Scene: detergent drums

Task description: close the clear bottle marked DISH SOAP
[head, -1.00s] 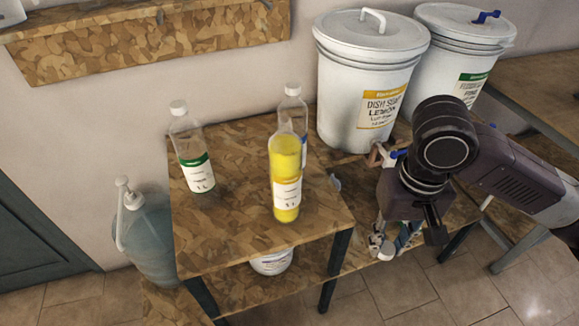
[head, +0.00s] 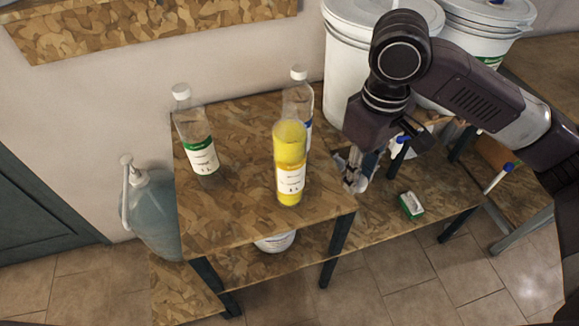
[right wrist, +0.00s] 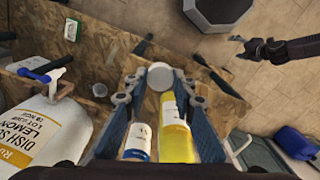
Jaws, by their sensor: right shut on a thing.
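A clear bottle filled with yellow liquid (head: 290,160) stands upright near the front of the small table (head: 230,205). No cap shows on its top, and its label is too small to read. It also shows in the right wrist view (right wrist: 176,130). My right gripper (head: 354,178) is just right of the table's right edge, apart from the bottle. In the right wrist view its fingertips are shut on a round white cap (right wrist: 160,75).
A capped clear bottle with a blue label (head: 300,95) stands behind the yellow one; a capped green-labelled bottle (head: 196,140) stands left. A green-and-white box (head: 411,206) lies on the lower shelf.

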